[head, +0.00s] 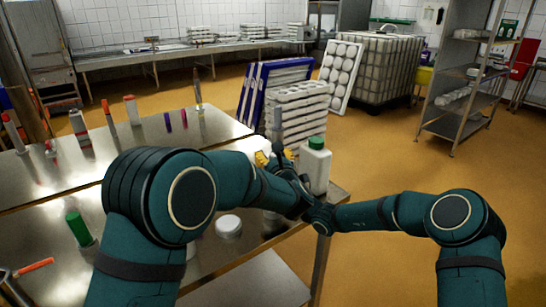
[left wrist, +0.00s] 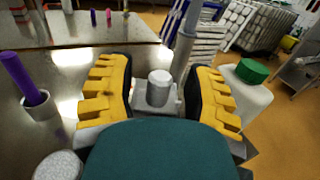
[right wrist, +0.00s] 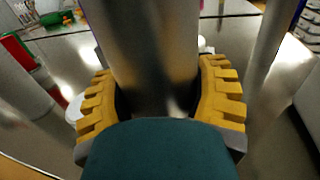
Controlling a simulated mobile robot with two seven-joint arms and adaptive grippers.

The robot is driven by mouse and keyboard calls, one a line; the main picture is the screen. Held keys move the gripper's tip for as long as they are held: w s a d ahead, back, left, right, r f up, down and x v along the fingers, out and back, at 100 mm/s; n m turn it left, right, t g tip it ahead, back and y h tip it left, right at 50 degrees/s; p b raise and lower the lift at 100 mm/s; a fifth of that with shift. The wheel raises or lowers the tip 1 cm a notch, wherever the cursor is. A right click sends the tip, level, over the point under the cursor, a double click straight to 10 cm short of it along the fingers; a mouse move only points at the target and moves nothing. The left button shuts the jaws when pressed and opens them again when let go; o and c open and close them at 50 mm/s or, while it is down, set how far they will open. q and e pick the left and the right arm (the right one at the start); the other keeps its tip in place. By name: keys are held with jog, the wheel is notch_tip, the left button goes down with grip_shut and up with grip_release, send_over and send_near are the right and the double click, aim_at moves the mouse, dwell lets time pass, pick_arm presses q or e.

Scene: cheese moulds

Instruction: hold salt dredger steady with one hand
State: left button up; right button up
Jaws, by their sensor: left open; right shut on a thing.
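A smooth grey metal cylinder, which looks like the salt dredger (right wrist: 152,45), fills the middle of the right wrist view. My right gripper (right wrist: 158,80) is shut on it, with a yellow finger at each side. Its top and bottom are out of that view. In the head view my arms hide the right fingers and the dredger. My left gripper (head: 272,157) is open near the table's right end. In the left wrist view a small silver cylinder (left wrist: 160,88) shows between the spread left fingers (left wrist: 160,75); I cannot tell whether it is part of the dredger.
A white bottle with a green cap (head: 316,168) stands close to the right of my left gripper. A thin upright post (head: 277,125) is just behind. A round white tub (head: 228,225) and a green-topped object (head: 78,228) are on the metal table (head: 210,260).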

pick_arm(q)
grip_shut()
jog(key=shift+v, duration=1.4)
grip_release()
